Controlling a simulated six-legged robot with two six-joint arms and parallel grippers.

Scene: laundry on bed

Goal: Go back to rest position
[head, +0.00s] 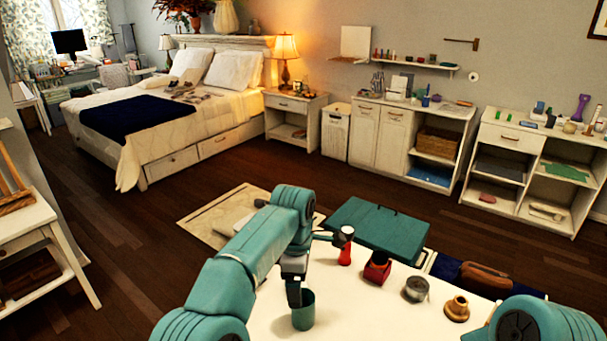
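My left arm reaches in over a white table top (350,310) at the bottom of the head view. My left gripper (294,294) points down at a teal cup (304,314) that stands upright near the front. A dark finger overlaps the cup's rim; whether it grips the cup or is only beside or inside it cannot be told. Only a rounded teal part of my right arm shows at the bottom right; my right gripper is out of view.
On the table stand a red bottle-like item (346,250), a dark red box (377,270), a grey roll (415,290) and a brown wooden piece (456,309). A teal case (378,229) lies beyond. A bed (170,110) and cabinets (380,135) stand farther back, with open floor between.

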